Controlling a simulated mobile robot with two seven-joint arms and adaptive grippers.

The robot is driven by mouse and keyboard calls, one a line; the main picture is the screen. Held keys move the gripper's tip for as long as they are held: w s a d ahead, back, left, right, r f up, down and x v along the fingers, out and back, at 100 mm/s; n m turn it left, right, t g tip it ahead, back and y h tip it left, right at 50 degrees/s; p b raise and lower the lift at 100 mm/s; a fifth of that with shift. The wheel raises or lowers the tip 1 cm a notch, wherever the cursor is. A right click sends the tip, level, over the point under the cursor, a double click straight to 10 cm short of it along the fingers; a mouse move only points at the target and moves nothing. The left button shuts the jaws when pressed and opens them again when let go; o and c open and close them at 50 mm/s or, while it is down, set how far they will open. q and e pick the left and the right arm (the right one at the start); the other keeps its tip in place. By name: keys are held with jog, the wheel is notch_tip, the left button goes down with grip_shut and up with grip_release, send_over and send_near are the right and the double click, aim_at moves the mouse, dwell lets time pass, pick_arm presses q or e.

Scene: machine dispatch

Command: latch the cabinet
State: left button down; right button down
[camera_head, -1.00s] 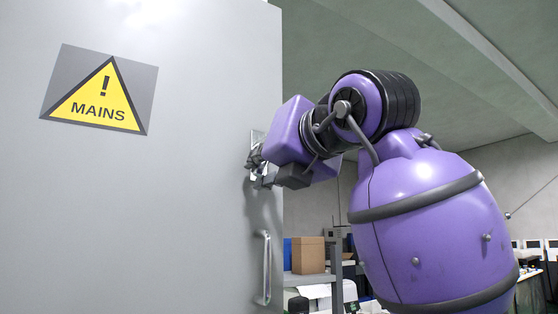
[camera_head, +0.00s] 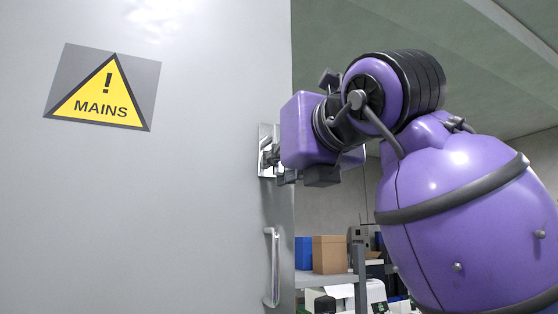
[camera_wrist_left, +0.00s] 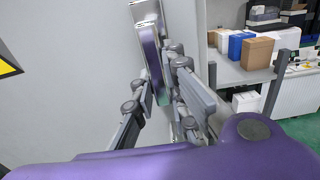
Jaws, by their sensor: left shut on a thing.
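The grey cabinet door (camera_head: 170,210) fills the left of the head view and carries a yellow MAINS warning sign (camera_head: 103,90). A shiny metal latch (camera_head: 265,137) sits near its right edge. My left gripper (camera_head: 273,162) is at the latch, its fingers partly hidden by my purple wrist. In the left wrist view, the latch's long lever (camera_wrist_left: 154,70) lies between the gripper's two fingers (camera_wrist_left: 163,100), which are shut on it. Where the fingers touch the lever is partly hidden. My right gripper is in neither view.
A fixed vertical bar handle (camera_head: 272,267) is on the door below the latch. Beyond the door's edge stands a shelf with a brown box (camera_head: 329,254) and a blue box (camera_head: 303,253). A white machine and more shelving are farther back.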

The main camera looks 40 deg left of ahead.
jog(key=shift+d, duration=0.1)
pick_arm(q)
jog(key=c, duration=1.8)
grip_release()
jog(key=shift+c, duration=0.2)
jog(key=shift+o, duration=0.6)
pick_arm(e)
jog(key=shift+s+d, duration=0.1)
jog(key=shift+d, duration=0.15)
pick_arm(q)
jog(key=shift+d, duration=0.1)
jog(key=shift+s+d, duration=0.1)
jog(key=shift+d, duration=0.05)
jog(key=v, duration=1.1)
jog(key=shift+s+d, duration=0.15)
jog(key=shift+d, duration=0.15)
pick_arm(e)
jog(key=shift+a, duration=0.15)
pick_arm(q)
jog(key=shift+f, duration=0.1)
